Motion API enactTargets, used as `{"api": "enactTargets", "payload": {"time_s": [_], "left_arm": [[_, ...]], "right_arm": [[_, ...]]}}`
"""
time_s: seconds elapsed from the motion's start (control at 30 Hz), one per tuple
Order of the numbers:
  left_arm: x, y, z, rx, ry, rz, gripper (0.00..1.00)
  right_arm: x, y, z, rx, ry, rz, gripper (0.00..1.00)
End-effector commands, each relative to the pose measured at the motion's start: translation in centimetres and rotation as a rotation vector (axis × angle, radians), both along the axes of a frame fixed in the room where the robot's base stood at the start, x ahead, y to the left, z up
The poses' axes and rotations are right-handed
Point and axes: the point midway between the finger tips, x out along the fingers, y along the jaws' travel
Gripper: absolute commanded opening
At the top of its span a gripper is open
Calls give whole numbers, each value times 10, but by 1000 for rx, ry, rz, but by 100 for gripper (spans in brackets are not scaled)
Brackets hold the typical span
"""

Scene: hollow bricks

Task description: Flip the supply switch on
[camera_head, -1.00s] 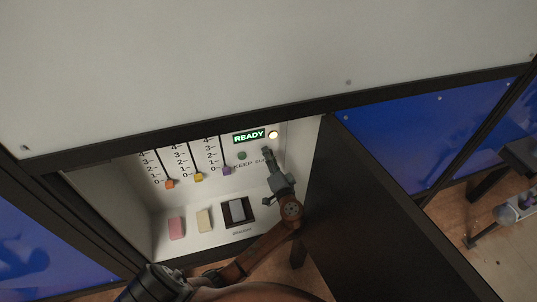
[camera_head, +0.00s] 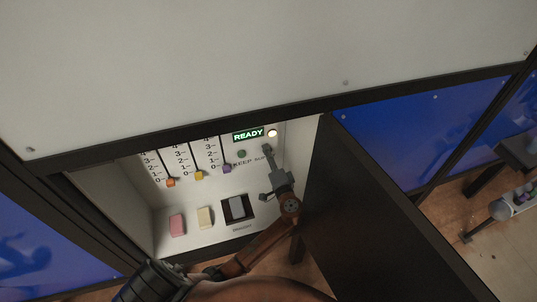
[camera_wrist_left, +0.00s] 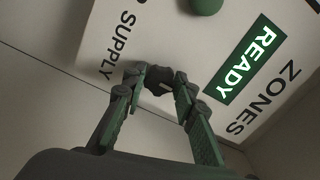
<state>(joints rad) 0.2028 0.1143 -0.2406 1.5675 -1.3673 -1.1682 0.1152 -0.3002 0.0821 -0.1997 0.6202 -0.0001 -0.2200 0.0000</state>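The supply switch (camera_wrist_left: 158,81) is a small dark knob beside the printed word SUPPLY on the white panel (camera_head: 219,182). My left gripper (camera_wrist_left: 159,78) has its two fingers on either side of the knob, and they appear to touch it. In the head view my left gripper (camera_head: 267,149) is at the panel's upper right and covers the switch, so its setting cannot be read there. A green READY display (camera_head: 248,135) and a lit pale lamp (camera_head: 272,133) are just above. My right gripper is not in view.
A green button (camera_head: 241,154) is left of my gripper. Orange, yellow and purple sliders (camera_head: 227,168) are further left. An open dark door (camera_head: 370,220) stands close on the right.

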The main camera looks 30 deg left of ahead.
Motion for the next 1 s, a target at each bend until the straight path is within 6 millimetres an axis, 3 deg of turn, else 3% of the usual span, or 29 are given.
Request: {"api": "enactTargets", "payload": {"time_s": [0.27, 0.6, 0.77, 1.0], "left_arm": [[0, 0, 0, 1, 1, 0, 44], [-3, -3, 0, -1, 0, -1, 44], [-17, -19, -1, -4, 1, -2, 44], [-50, -58, -1, -3, 1, 0, 44]], "right_arm": [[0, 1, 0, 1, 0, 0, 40], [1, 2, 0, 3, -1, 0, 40], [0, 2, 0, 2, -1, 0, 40], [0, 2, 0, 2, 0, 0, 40]]}}
